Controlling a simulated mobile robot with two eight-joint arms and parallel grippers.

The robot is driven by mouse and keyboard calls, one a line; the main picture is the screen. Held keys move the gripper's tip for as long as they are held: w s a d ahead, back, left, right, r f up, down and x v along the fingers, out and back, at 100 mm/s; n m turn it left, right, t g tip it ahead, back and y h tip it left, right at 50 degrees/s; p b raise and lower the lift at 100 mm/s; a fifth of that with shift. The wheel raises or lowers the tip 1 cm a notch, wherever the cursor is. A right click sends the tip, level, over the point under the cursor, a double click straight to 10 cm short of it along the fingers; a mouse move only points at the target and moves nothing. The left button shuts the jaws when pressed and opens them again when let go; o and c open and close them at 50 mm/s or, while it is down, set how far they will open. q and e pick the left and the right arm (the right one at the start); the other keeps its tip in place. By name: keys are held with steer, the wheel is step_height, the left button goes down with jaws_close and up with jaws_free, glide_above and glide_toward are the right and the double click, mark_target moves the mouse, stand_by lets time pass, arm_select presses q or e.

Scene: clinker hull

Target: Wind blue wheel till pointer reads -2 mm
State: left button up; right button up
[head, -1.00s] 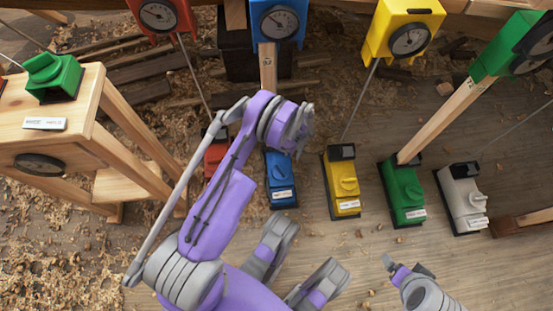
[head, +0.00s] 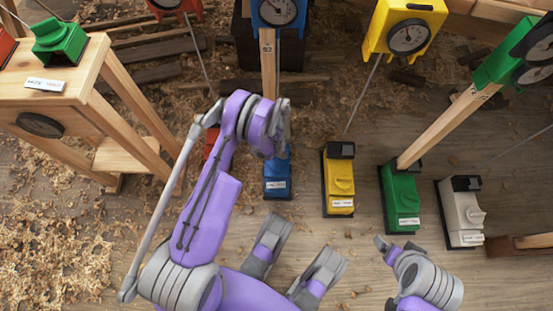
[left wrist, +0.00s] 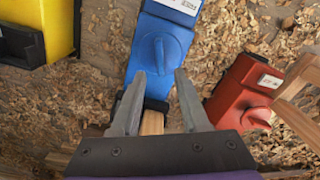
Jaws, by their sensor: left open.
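The blue wheel is a raised round knob with a grip bar (left wrist: 160,50) on a blue box, seen in the left wrist view. In the head view the blue box (head: 277,185) stands on the floor, its upper part hidden by my left wrist. A wooden post links it to the blue dial housing (head: 278,10), cut off at the top; its pointer is too small to read. My left gripper (left wrist: 158,76) is open, its two fingertips just short of the knob with nothing visibly held. The head view hides its fingers. My right gripper is not in view.
A red box (left wrist: 243,95) stands close beside the blue one. Yellow (head: 339,185), green (head: 402,195) and white (head: 462,205) boxes stand to the right, with posts or rods. A wooden stand with a green box (head: 60,42) is at the left. Shavings cover the floor.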

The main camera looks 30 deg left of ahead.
mark_target(277, 160)
arm_select(q)
step_height(277, 160, down, 7)
steer(key=shift+b, duration=0.75)
jaws_close()
